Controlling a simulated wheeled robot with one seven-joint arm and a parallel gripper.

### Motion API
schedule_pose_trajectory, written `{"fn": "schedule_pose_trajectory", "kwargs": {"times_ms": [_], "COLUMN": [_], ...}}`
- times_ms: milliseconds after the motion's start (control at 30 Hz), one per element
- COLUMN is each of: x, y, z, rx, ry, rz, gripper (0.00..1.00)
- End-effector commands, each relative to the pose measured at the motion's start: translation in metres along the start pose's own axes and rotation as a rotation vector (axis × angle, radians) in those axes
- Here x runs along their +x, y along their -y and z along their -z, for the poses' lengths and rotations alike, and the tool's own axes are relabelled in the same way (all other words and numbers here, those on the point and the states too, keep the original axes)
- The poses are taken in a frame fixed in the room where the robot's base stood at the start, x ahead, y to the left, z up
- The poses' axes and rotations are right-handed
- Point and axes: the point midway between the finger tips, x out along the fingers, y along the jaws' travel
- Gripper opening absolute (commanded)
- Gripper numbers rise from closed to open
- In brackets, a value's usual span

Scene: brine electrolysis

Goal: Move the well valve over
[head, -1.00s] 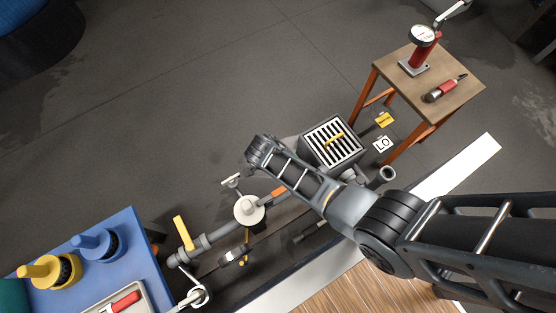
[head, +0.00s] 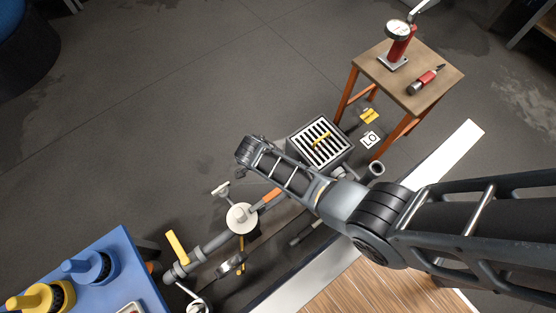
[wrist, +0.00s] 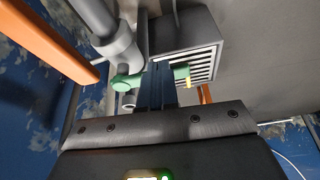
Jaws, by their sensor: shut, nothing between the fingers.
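No label marks which handle is the well valve. In the wrist view, a green bar handle (wrist: 127,82) with a yellow tip lies crosswise beside a grey pipe. My gripper (wrist: 157,85) is shut, its dark fingers overlapping the middle of this bar; I cannot tell whether they touch it. An orange lever (wrist: 48,42) crosses the upper left of that view. In the head view, an orange lever (head: 271,198) sits by the round white fitting (head: 241,217), and a yellow lever (head: 177,247) stands on the pipe. My arm hides my fingers and the green bar there.
A grated box (head: 301,131) stands beyond the pipework, with a yellow bar on its grate. A wooden stool (head: 432,89) holds a red gauge device and a red tool. A blue bench (head: 121,267) is at lower left. Floor at the upper left is open.

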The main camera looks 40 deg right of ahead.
Motion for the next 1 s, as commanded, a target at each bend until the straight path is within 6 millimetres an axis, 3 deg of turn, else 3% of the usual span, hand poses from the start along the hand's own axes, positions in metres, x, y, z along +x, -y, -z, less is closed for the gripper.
{"fn": "schedule_pose_trajectory", "kwargs": {"times_ms": [567, 1000], "x": [0.004, 0.013], "y": [0.004, 0.010], "z": [0.006, 0.025], "rx": [0.112, 0.401], "ry": [0.000, 0.000], "rz": [-0.045, -0.160], "gripper": [0.00, 0.00]}}
